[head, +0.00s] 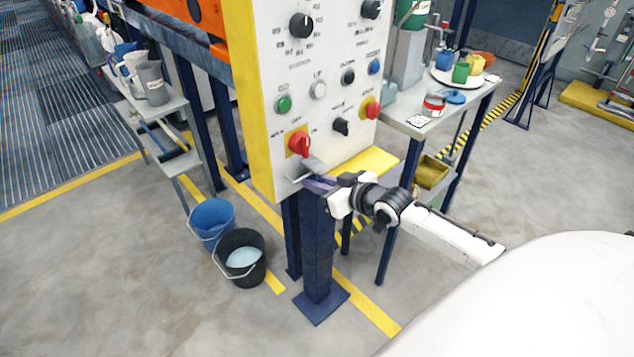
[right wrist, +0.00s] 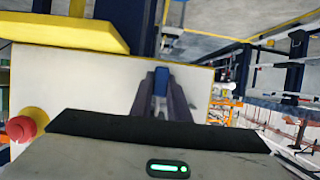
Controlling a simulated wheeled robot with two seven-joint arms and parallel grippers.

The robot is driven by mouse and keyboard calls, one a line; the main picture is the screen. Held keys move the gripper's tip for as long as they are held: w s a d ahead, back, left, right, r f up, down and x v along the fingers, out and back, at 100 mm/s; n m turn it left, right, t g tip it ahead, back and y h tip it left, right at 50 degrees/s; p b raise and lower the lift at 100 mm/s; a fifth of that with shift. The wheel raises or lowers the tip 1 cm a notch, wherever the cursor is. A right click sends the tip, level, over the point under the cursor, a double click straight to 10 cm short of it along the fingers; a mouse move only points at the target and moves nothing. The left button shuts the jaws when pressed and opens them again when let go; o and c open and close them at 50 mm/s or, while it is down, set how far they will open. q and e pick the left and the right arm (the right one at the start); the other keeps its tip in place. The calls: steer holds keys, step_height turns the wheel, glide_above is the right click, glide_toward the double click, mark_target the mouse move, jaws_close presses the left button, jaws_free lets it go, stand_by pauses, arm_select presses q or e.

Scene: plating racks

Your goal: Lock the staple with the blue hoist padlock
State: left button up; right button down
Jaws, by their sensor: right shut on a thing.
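A grey metal bracket, which looks like the staple (head: 306,170), sticks out below the red rotary switch (head: 299,144) at the lower left of the white control panel (head: 325,110). My right gripper (head: 318,184) is at the panel's lower edge, just below and right of the bracket. In the right wrist view its dark fingers (right wrist: 162,95) are shut on a small blue thing, apparently the blue padlock (right wrist: 160,82). Most of the padlock is hidden by the fingers; I cannot tell whether its shackle touches the staple. My left gripper is not in view.
A yellow ledge (head: 366,164) juts out beside my right wrist. The blue post (head: 317,245) stands below the panel. A blue bucket (head: 212,218) and a black bucket (head: 242,258) stand left of it. A side table (head: 440,112) with several coloured items is at the right.

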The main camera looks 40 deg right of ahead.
steer(key=shift+r, duration=0.3)
steer(key=shift+f, duration=0.35)
steer(key=c, duration=1.6)
jaws_free()
steer(key=shift+f, duration=0.1)
steer(key=shift+s, duration=0.1)
steer(key=p+v, duration=0.1)
steer(key=v, duration=0.9)
steer(key=s+a+f+g, duration=0.1)
steer(key=s+a+f, duration=0.5)
steer(key=a, duration=0.1)
steer(key=s+a+f+g+y, duration=0.1)
steer(key=s+a+f+g, duration=0.1)
steer(key=s+a+f, duration=0.4)
steer(key=s+a+f+n+g, duration=0.1)
steer(key=s+a+f+g, duration=0.1)
steer(key=s+a+f, duration=0.5)
steer(key=shift+a, duration=1.7)
